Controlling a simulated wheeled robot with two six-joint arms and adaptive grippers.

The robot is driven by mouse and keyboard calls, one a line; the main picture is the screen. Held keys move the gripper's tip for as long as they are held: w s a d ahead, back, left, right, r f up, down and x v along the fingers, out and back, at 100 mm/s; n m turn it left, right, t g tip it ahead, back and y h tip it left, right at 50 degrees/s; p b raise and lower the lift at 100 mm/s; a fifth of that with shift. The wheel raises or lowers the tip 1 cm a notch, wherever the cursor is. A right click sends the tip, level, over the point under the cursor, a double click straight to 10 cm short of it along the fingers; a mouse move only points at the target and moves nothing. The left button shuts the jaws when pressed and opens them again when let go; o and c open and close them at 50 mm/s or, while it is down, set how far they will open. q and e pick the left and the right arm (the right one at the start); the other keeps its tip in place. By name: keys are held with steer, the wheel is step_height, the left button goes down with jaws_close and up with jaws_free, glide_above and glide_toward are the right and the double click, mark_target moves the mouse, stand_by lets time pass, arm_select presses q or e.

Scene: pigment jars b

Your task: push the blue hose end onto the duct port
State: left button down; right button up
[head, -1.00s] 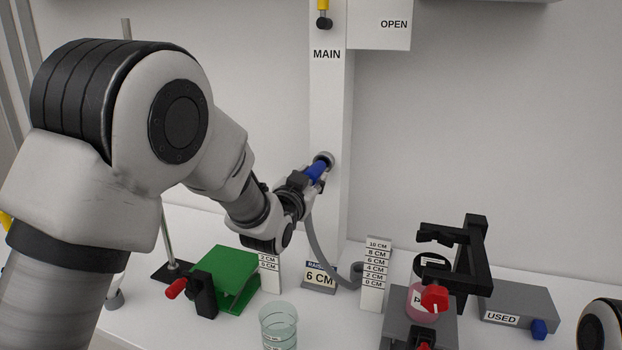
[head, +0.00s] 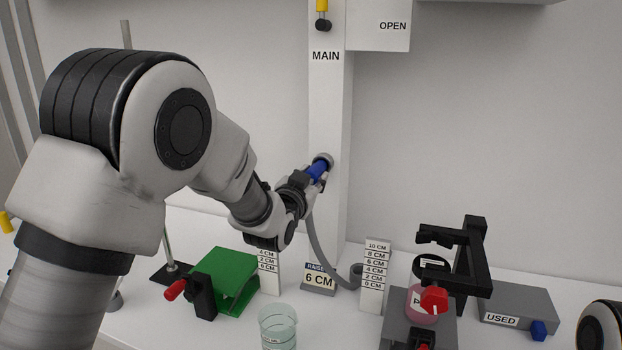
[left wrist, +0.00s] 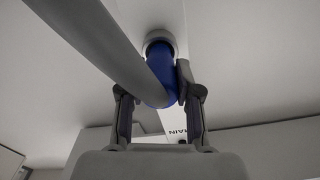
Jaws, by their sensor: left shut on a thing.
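The blue hose end (head: 316,170) is held at the white column marked MAIN, right at the round grey duct port (head: 325,158). In the left wrist view the blue hose end (left wrist: 161,80) lines up with the pale ring of the port (left wrist: 159,38) and meets it; how deep it sits I cannot tell. My left gripper (head: 312,180) is shut on the blue hose end, its fingers (left wrist: 158,100) on either side. The grey hose (head: 317,240) hangs from the hose end down to the table. My right gripper is not in view.
A green stand (head: 228,278) with a red-knobbed clamp, a glass beaker (head: 278,328), a 6 CM sign (head: 320,279) and a height scale (head: 375,275) stand on the table below. A black press (head: 470,260) and a grey USED block (head: 518,305) are at right.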

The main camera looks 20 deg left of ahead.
arm_select(q)
steer(key=shift+w, duration=0.85)
steer(key=c, duration=0.7)
jaws_free()
steer(key=s, duration=1.2)
steer(key=shift+a, duration=0.2)
